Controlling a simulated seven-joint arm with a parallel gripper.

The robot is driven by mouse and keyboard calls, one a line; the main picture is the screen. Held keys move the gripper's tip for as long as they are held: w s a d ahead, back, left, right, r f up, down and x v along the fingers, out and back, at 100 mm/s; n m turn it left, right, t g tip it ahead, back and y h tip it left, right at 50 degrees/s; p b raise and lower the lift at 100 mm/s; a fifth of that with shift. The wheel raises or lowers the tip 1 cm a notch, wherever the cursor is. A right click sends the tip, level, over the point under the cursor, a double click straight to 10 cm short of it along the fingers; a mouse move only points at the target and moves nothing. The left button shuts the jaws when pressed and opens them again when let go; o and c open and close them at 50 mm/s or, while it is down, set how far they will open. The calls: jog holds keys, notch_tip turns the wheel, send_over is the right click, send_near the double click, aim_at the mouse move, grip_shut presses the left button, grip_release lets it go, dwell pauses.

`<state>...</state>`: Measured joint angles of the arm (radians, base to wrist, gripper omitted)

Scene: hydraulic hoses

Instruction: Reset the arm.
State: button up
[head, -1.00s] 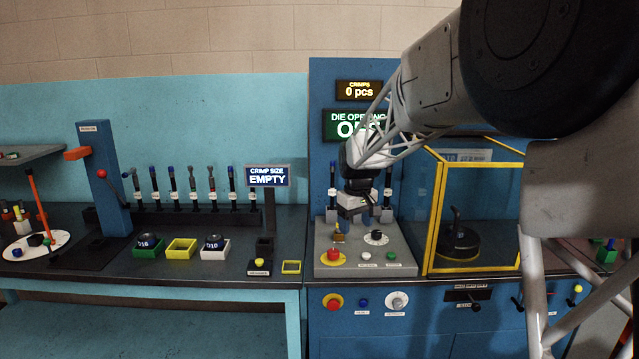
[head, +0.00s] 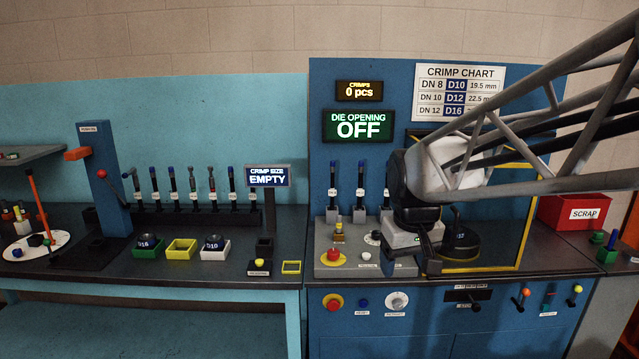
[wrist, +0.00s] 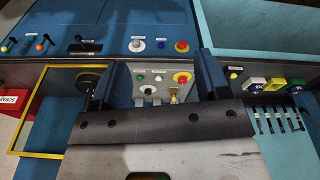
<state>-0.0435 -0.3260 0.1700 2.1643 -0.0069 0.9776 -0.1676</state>
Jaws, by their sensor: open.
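My gripper (head: 432,256) is open with nothing visible between its fingers. It hangs pointing down in front of the blue machine, over the right part of the grey control panel (head: 327,262) and the left part of the yellow-framed enclosure. In the wrist view the two dark fingers of my gripper (wrist: 157,82) stand wide apart, with the panel's buttons and knob seen between them. The gripper appears to be above the panel, apart from it.
The yellow-framed enclosure (head: 528,215) holds a black die unit (head: 460,241), partly hidden by my gripper. A red scrap bin (head: 573,211) stands right. At left are a green tray (head: 148,250), an empty yellow tray (head: 181,249), a white tray (head: 214,252) and a row of hoses.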

jog(key=s+d+f+m, duration=0.1)
jog(key=s+f, duration=0.1)
jog(key=s, duration=0.8)
jog(key=s+d+f+m, duration=0.1)
jog(key=s+f, duration=0.2)
jog(key=s, duration=0.7)
jog(key=shift+s+d+m+t, duration=0.25)
jog(key=shift+s+m+t, duration=0.05)
jog(key=shift+t, duration=0.1)
